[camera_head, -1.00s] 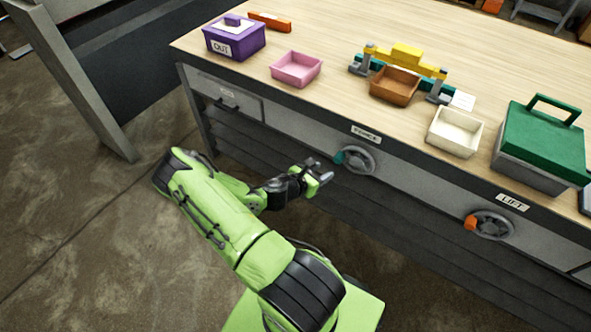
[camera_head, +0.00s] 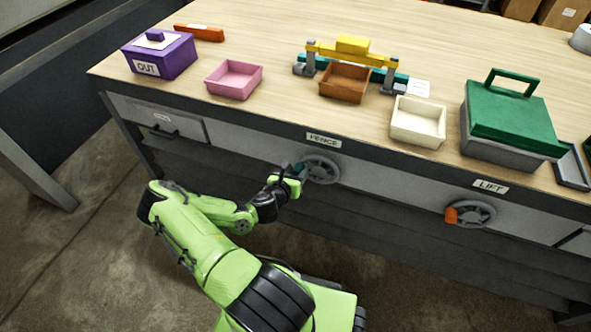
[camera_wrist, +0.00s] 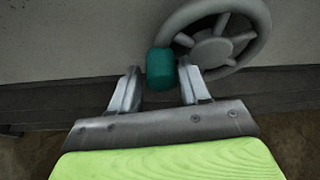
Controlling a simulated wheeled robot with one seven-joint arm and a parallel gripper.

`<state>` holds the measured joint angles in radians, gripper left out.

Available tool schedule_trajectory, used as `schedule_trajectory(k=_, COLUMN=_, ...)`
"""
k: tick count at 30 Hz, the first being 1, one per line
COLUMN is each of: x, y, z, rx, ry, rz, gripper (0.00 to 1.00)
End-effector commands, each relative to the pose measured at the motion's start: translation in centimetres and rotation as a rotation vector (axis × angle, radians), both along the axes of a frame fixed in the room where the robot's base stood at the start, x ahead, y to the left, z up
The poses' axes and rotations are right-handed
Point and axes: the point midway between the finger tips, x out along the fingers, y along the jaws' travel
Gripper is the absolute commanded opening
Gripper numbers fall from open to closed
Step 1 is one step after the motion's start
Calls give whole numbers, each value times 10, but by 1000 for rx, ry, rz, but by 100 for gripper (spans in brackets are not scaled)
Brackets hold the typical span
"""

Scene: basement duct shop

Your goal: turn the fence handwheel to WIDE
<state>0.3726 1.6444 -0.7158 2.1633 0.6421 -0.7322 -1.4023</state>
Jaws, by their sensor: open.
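The fence handwheel (camera_head: 322,171) is a grey spoked wheel on the bench front, under a FENCE label (camera_head: 324,140). Its teal knob (camera_wrist: 160,69) is on the wheel's left side, and in the wrist view the wheel (camera_wrist: 214,40) shows up and to the right. My gripper (camera_wrist: 160,88) is open, with one finger on each side of the teal knob. There are gaps at the sides, and I cannot tell whether a finger touches it. In the head view my gripper (camera_head: 292,176) partly hides the knob. No WIDE mark is readable.
A second handwheel (camera_head: 475,213) with an orange knob sits to the right under a LIFT label (camera_head: 490,186). A drawer (camera_head: 158,120) is at the left. Boxes and trays, including a pink tray (camera_head: 233,78) and a green-lidded box (camera_head: 507,120), stand on the bench top above.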

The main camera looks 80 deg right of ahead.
Motion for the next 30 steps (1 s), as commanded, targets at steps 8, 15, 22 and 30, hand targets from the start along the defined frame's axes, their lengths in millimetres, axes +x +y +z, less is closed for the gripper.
schedule_trajectory(k=8, x=-2, y=-1, z=-1, rx=0, ry=0, rz=0, gripper=46)
schedule_trajectory(k=15, x=-2, y=-1, z=-1, rx=0, ry=0, rz=0, gripper=14)
schedule_trajectory(k=22, x=-2, y=-1, z=-1, rx=0, ry=0, rz=0, gripper=0)
schedule_trajectory(k=30, x=-2, y=-13, z=3, rx=-3, ry=-36, rz=-2, gripper=0)
